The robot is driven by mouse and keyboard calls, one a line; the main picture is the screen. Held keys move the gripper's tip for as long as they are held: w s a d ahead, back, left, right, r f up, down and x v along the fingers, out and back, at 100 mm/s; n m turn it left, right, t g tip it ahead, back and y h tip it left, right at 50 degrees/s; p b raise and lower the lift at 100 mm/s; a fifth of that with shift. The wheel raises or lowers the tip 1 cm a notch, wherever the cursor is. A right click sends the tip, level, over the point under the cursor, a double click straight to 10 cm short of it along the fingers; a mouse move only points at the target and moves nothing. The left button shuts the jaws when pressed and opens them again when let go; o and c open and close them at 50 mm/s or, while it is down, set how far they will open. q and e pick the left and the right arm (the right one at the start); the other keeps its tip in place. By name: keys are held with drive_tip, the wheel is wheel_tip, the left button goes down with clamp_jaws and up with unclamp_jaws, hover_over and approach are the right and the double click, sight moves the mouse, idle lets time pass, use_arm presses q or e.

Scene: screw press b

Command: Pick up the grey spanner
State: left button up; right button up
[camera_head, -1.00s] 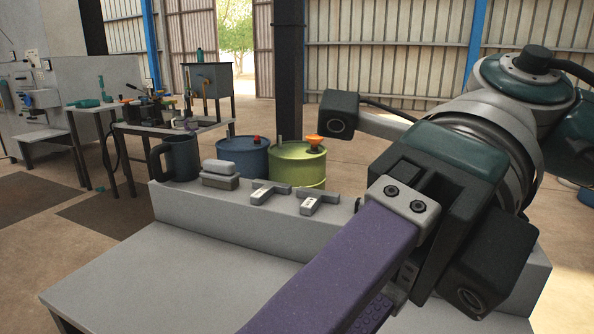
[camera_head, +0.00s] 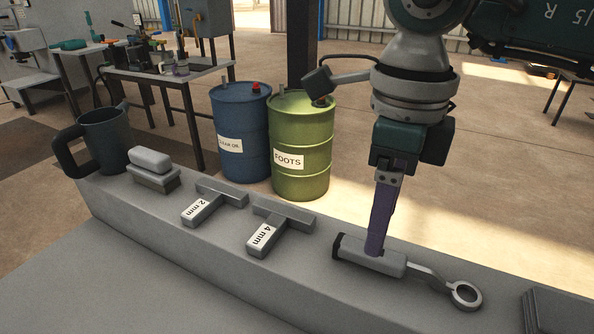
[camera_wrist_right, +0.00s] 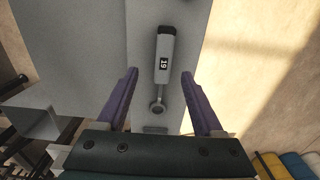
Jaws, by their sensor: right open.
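The grey spanner (camera_head: 392,264) lies on the grey ledge, its thick handle to the left and its ring end to the right in the head view. In the right wrist view the spanner (camera_wrist_right: 164,62) shows a dark "19" label on its handle, with the ring toward my wrist. My right gripper (camera_head: 375,248) points down over the handle. In the wrist view its two purple fingers (camera_wrist_right: 160,73) are apart, one on each side of the spanner, with gaps visible. I cannot tell the exact height of the fingertips. My left gripper is not in view.
On the ledge (camera_head: 215,262) are a 4 mm T-shaped block (camera_head: 285,214), a 2 mm one (camera_head: 222,195), a stacked grey block (camera_head: 152,172), a dark mug (camera_head: 106,138) and a dark block (camera_head: 562,312) at right. Blue (camera_head: 241,115) and green (camera_head: 302,130) barrels stand behind.

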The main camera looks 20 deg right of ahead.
sight(405, 269)
drive_tip(key=f, duration=0.5)
drive_tip(key=shift+w+d+f, duration=0.15)
drive_tip(key=shift+w+f, duration=0.05)
drive_tip(key=shift+f, duration=0.2)
clamp_jaws()
drive_tip(key=shift+r, duration=0.1)
